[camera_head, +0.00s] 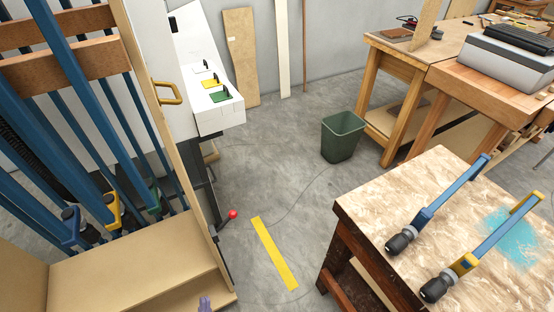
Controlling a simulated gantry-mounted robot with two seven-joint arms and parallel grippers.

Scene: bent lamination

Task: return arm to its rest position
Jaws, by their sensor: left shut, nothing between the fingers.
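Only a small purple tip of my left gripper (205,303) shows, at the bottom edge left of centre. It is shut and empty, in front of the low wooden ledge of the clamp rack. The rest of my left arm is out of the picture. My right gripper and arm are not in view. A blue bar clamp (440,203) and a clamp with a blue bar and yellow jaws (498,243) lie apart on the worn worktable (385,195) at the right. No gripper is at them.
A rack of blue clamps (75,75) with a wooden ledge (135,270) stands at the left. A white machine (220,117) stands beyond it. A green bin (342,138) and workbenches are at the back. Grey floor with a yellow strip (274,252) is open in the middle.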

